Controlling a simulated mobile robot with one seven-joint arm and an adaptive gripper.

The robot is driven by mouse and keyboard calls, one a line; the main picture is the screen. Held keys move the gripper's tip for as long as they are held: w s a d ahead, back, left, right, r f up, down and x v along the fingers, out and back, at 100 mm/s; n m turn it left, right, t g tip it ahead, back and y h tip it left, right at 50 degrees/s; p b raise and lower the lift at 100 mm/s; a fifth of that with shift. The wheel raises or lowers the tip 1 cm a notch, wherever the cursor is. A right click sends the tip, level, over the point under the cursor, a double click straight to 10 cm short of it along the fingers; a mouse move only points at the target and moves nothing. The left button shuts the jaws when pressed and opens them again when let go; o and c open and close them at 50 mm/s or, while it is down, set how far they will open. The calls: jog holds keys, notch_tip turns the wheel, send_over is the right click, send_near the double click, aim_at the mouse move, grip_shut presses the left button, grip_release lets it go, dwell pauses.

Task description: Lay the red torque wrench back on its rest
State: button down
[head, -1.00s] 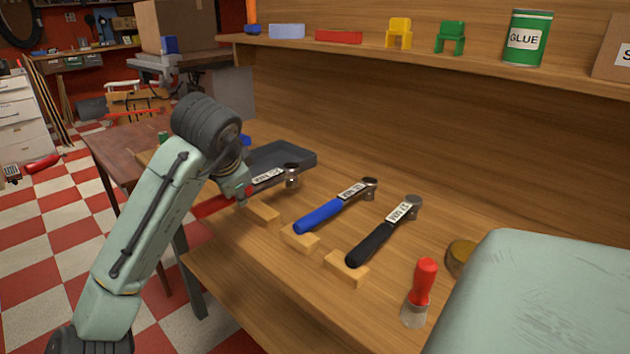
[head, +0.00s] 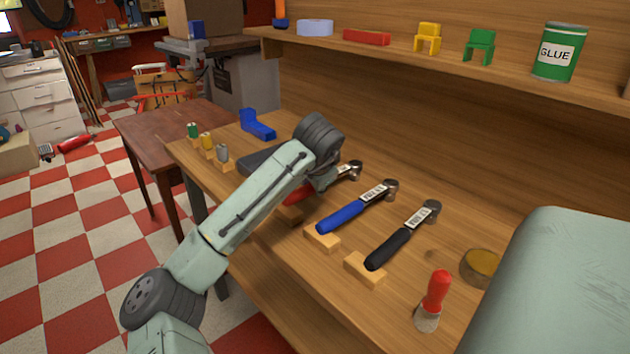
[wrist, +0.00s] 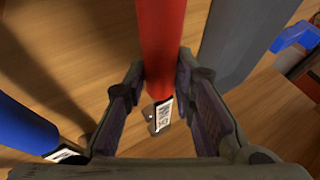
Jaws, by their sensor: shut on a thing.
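The red torque wrench is in my gripper (head: 322,182). In the head view its red handle (head: 298,194) shows left of my gripper, with the white label and metal head to the right. In the wrist view the red handle (wrist: 161,40) runs between the two fingers of my gripper (wrist: 163,88). A wooden rest block (head: 290,214) sits just below the handle, partly hidden by my arm; I cannot tell whether they touch. The blue wrench (head: 342,216) and black wrench (head: 388,250) lie on their own wooden blocks to the right.
A dark grey tray (head: 258,160) lies behind my arm. A blue object (head: 258,125) and several small coloured-top items (head: 207,143) stand at the bench's far left end. A red-handled tool (head: 436,290) and a round tin (head: 480,266) are at the right, below the shelf (head: 400,60).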

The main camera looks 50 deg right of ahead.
jog(key=shift+f, duration=0.1)
jog(key=c, duration=1.3)
grip_release()
jog(key=shift+c, duration=0.2)
jog(key=b+v, duration=0.2)
jog(key=v, duration=1)
